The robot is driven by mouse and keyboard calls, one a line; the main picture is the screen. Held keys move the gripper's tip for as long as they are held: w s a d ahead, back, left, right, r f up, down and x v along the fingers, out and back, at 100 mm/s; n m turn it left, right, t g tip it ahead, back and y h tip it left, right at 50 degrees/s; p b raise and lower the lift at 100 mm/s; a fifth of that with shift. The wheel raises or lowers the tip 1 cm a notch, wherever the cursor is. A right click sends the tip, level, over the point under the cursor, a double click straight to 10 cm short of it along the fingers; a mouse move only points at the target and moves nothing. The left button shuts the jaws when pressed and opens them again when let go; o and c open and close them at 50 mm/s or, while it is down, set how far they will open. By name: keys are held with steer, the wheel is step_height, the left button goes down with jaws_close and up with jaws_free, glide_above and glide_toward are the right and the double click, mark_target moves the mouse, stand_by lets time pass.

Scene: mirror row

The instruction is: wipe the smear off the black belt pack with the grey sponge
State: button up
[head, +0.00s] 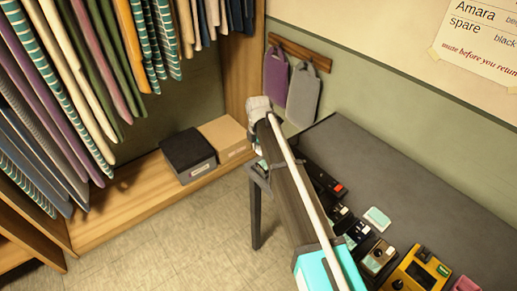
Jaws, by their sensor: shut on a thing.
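Several small dark devices lie in a row on the grey table (420,195), partly covered by my arm. One black device (326,182) has a red end; another black device (358,234) is further down the row. I cannot tell which is the black belt pack, and no smear can be made out. I cannot pick out the grey sponge. My arm crosses over the left part of the table, and my gripper's fingertips are not visible; they seem hidden behind the arm.
A brown device (378,258), a yellow device (418,271) and a pale teal-and-white block (377,218) also lie on the table. Purple (275,76) and grey (303,98) boards hang on the wall. A clothes rack, a dark box (188,155) and a tan box (225,138) stand left.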

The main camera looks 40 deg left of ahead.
steer(key=shift+r+p, duration=0.8)
steer(key=shift+r, duration=0.3)
steer(key=shift+r+p, duration=1.5)
steer(key=shift+p, duration=0.05)
steer(key=shift+s+a, duration=0.1)
